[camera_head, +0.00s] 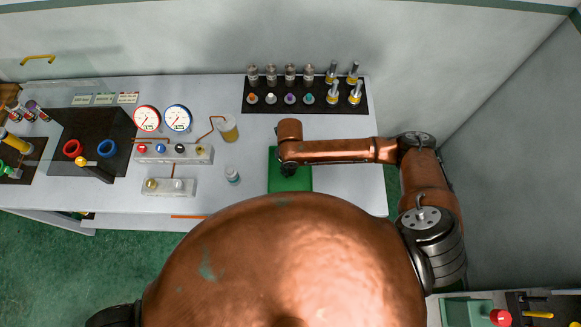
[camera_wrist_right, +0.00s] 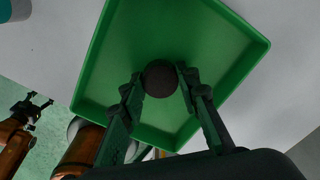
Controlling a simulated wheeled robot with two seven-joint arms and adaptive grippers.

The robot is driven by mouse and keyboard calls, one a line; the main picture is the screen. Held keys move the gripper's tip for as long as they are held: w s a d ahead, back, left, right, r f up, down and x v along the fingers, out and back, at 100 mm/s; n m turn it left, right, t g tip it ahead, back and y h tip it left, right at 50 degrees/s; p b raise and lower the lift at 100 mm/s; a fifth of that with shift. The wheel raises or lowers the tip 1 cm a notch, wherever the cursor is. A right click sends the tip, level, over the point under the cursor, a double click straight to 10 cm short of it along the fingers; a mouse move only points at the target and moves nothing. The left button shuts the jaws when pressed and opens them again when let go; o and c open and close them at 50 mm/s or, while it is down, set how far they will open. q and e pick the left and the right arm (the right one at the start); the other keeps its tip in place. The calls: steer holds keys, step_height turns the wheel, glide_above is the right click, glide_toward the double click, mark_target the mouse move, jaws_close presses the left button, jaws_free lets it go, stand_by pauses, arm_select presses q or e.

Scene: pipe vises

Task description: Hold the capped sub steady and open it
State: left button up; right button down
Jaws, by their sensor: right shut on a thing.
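My right gripper (camera_head: 287,170) is low over a green tray (camera_head: 303,180) on the bench. In the wrist view its two fingers (camera_wrist_right: 160,80) are shut on a dark round piece (camera_wrist_right: 160,78), seen end-on above the tray (camera_wrist_right: 225,50). I cannot tell from this end whether that piece is the capped sub; the head view hides it behind the gripper. At the left of the wrist view a small dark gripper on a copper arm, seemingly my left one (camera_wrist_right: 30,107), shows far off; its jaws are unclear.
A black rack (camera_head: 337,106) with several metal cylinders and coloured pieces stands at the back. Two gauges (camera_head: 162,119), a valve block (camera_head: 175,153), an amber jar (camera_head: 228,130) and a small white jar (camera_head: 232,175) are left of the tray. A dark vise block (camera_head: 92,140) stands farther left.

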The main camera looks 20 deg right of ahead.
mark_target(291, 169)
steer(key=shift+f, duration=0.35)
steer(key=shift+f, duration=0.1)
steer(key=c, duration=1.5)
jaws_free()
steer(key=shift+o, duration=0.2)
step_height(291, 169, up, 12)
steer(key=b, duration=0.1)
steer(key=shift+d, duration=0.1)
